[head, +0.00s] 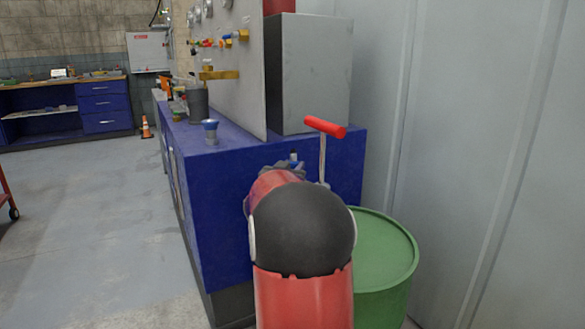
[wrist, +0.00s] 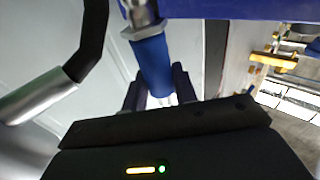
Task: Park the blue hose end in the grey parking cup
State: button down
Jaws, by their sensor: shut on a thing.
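My gripper (wrist: 158,85) is shut on the blue hose end (wrist: 152,62), which sits between its two dark fingers in the wrist view. A metal fitting (wrist: 139,13) shows at the upper end of the blue sleeve. In the head view, my arm hides most of the gripper, and a small bit of the blue hose end (head: 294,156) shows just beyond it, before the table's right part. A small grey cup-like piece with a blue flared top (head: 210,132) stands upright on the blue table, left of and apart from my gripper. It looks like the parking cup.
The blue table (head: 228,157) carries an upright panel (head: 235,75), a grey box (head: 312,75) and a dark grey container (head: 197,105). A red-handled lever (head: 325,127) rises beside my gripper. A green drum (head: 385,250) stands right.

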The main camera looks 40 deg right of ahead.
jog(key=shift+a, duration=0.1)
jog(key=shift+f+b, duration=2.45)
jog(key=shift+f, duration=0.4)
jog(key=shift+f+b, duration=2.15)
jog(key=shift+f, duration=0.25)
jog(key=c, duration=1)
grip_release()
jog(key=v, duration=0.7)
jog(key=shift+s+a+f, duration=0.1)
jog(key=shift+s+a, duration=0.1)
jog(key=shift+a, duration=0.15)
